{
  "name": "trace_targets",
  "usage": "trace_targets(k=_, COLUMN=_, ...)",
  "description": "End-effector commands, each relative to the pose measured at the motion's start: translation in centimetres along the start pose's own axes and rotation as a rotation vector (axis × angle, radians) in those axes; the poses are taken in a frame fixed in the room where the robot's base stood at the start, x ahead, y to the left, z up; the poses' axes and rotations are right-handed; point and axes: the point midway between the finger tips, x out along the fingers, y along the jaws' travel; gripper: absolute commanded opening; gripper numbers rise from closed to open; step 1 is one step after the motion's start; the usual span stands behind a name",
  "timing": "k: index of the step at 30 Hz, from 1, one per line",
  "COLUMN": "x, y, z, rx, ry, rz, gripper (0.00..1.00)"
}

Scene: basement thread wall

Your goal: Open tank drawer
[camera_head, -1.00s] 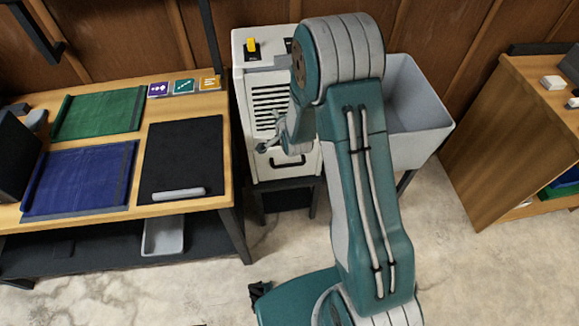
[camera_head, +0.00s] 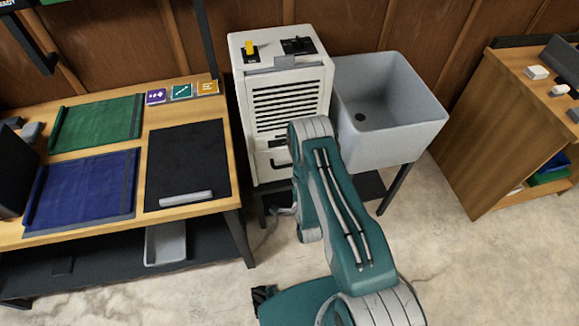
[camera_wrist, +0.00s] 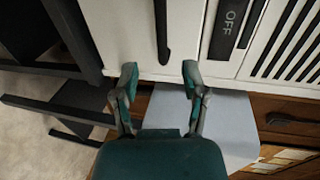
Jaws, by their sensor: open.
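The white machine (camera_head: 240,120) stands on a dark stand between the workbench and the grey sink, with a louvred front. Its tank drawer is the low front panel, with a black handle (camera_head: 278,161) partly hidden by my arm. The drawer looks flush with the front. In the wrist view the black handle (camera_wrist: 162,30) sits on the white panel (camera_wrist: 118,30), beyond my fingertips. My gripper (camera_wrist: 160,72) is open and empty, its two fingers either side of the handle's line but apart from it. In the head view my gripper (camera_head: 284,210) is low before the stand, mostly hidden.
The grey sink (camera_head: 420,125) stands right of the machine. The wooden bench (camera_head: 190,210) with mats stands at left. A yellow switch (camera_head: 249,47) is on the machine's top. An OFF label (camera_wrist: 230,17) shows beside the panel. The concrete floor at right (camera_head: 450,260) is clear.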

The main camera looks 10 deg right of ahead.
Motion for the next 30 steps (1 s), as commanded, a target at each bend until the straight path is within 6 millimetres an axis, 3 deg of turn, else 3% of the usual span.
trace_targets(k=5, x=1.7, y=-0.1, z=0.0, rx=0.001, ry=0.0, rz=-0.005, gripper=0.57)
trace_targets(k=18, x=9.2, y=0.0, z=0.1, rx=-0.002, ry=0.0, rz=-0.002, gripper=0.57)
trace_targets(k=24, x=10.7, y=-0.1, z=0.1, rx=-0.002, ry=0.001, rz=-0.001, gripper=0.57)
trace_targets(k=30, x=10.8, y=0.0, z=0.1, rx=-0.003, ry=0.001, rz=0.0, gripper=0.57)
